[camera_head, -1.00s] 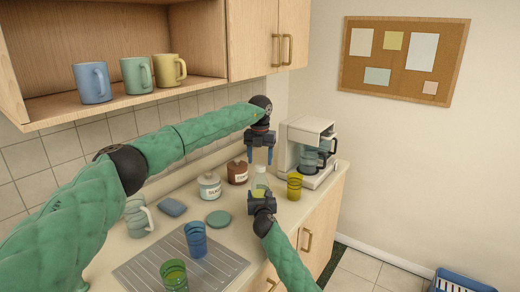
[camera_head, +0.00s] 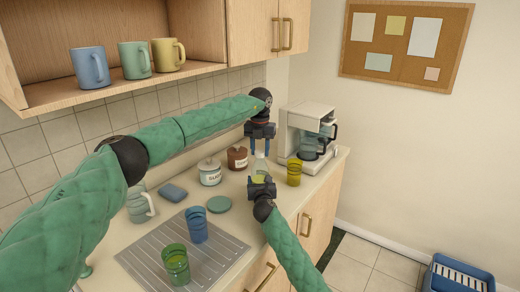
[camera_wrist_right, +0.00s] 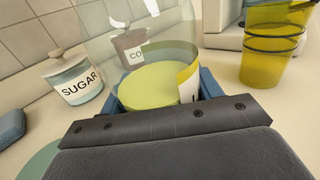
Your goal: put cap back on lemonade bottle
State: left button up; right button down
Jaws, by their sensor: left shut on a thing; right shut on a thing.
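The lemonade bottle (camera_head: 260,167) is clear with pale yellow lemonade low inside, and it stands upright near the counter's front edge. In the right wrist view, the see-through bottle (camera_wrist_right: 155,84) fills the space between the blue fingers. My right gripper (camera_head: 261,180) is shut around its lower part. My left gripper (camera_head: 260,148) points down directly above the bottle's neck, its blue fingers shut on the cap. The cap itself is hidden or too small to make out between the fingers. I cannot tell whether it touches the bottle's mouth.
A yellow cup (camera_head: 294,173) and the coffee maker (camera_head: 309,130) stand close on the right. The sugar jar (camera_head: 210,172) and a brown canister (camera_head: 237,158) stand behind left. A green lid (camera_head: 219,204), a blue cup (camera_head: 196,225) and a green glass (camera_head: 176,264) are nearer.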

pick_arm(q)
jog(key=o, duration=1.1)
jog(key=shift+o, duration=0.2)
jog(key=shift+r, duration=0.1)
notch_tip(320, 180, up, 12)
jog(key=shift+w, duration=0.1)
pick_arm(e)
jog(key=shift+c, duration=1.2)
grip_release()
jog(key=shift+s, duration=0.1)
